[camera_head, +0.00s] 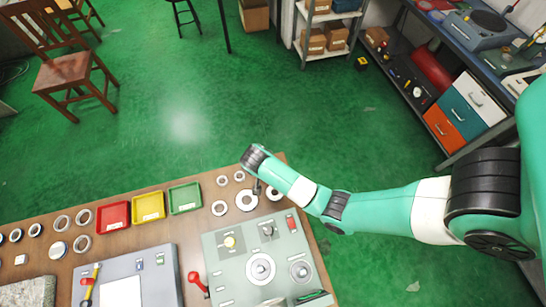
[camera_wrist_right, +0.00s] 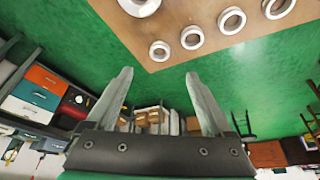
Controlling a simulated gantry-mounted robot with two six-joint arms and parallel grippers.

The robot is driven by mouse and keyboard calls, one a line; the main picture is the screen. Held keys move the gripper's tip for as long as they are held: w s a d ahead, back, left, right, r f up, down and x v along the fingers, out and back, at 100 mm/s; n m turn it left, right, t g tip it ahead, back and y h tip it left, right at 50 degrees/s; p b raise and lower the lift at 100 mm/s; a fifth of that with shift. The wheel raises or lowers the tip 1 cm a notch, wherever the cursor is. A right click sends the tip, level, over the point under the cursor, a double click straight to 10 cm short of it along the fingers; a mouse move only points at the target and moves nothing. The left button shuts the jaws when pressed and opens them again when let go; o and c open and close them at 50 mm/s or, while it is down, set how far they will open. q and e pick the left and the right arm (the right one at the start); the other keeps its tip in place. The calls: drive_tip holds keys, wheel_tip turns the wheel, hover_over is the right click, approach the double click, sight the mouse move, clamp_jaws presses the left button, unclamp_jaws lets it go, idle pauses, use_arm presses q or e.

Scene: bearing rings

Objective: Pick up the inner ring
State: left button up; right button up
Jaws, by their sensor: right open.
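Several pale rings lie on the wooden table near its far right corner, among them a small ring (camera_head: 239,176), another small ring (camera_head: 222,180) and a larger ring (camera_head: 246,200). I cannot tell which is the inner ring. My right gripper (camera_head: 257,188) is over this group, partly hidden by its own wrist. In the right wrist view, the right gripper (camera_wrist_right: 158,78) is open with nothing between its fingers. Rings also show there beyond the fingertips, including a small ring (camera_wrist_right: 160,50) and a larger ring (camera_wrist_right: 231,20). My left gripper is not in view.
Red (camera_head: 114,215), yellow (camera_head: 148,206) and green (camera_head: 185,198) trays stand left of the ring group. More rings (camera_head: 62,223) lie further left. A grey-green panel with dials (camera_head: 225,275) and a grey box (camera_head: 160,270) fill the front. Green floor lies beyond the table edge.

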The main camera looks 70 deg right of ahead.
drive_tip(key=b+x, duration=0.2)
drive_tip(key=x, duration=0.4)
drive_tip(key=shift+b, duration=0.4)
drive_tip(key=shift+w+d+f, duration=0.1)
drive_tip(key=shift+d+f, duration=0.05)
drive_tip(key=shift+d, duration=0.05)
drive_tip(key=b+x, duration=0.3)
drive_tip(key=x, duration=0.2)
drive_tip(key=shift+f, duration=0.1)
clamp_jaws()
